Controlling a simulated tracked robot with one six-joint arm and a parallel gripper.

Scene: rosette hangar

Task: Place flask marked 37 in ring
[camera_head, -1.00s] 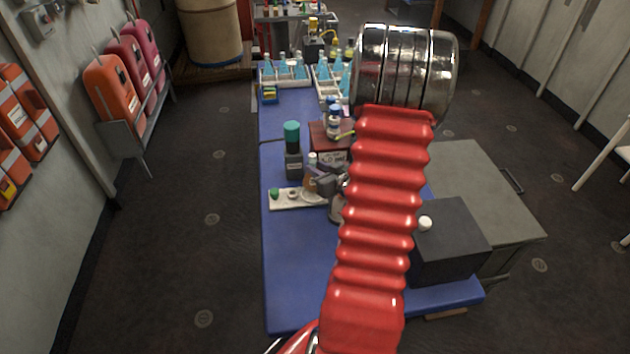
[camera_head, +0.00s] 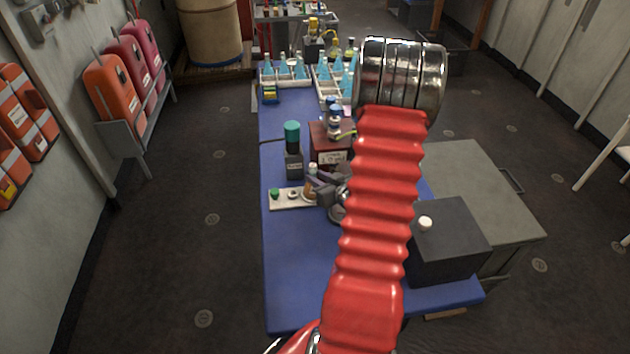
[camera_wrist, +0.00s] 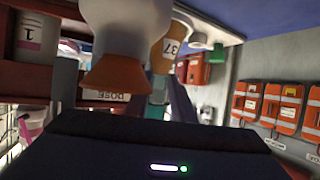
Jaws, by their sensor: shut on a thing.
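The amber flask marked 37 (camera_wrist: 168,48) shows its label in the wrist view, where the board appears above it. In the head view the flask (camera_head: 311,181) is upright at the right part of a pale board (camera_head: 283,204). My gripper (camera_head: 321,186) is shut on the flask from its right; the sleeve and wrist partly hide it. The board carries a green knob (camera_head: 275,193) and a small ring-like fitting (camera_head: 293,194). The flask covers the spot beside that fitting. I cannot tell whether its base touches the board or sits in a ring.
A teal-capped dark bottle (camera_head: 292,148) stands behind the board. A dark red box (camera_head: 329,148) is close behind my gripper. A black box (camera_head: 448,243) is at the right, and racks of blue flasks (camera_head: 298,75) are at the back. The blue table (camera_head: 292,270) is clear in front.

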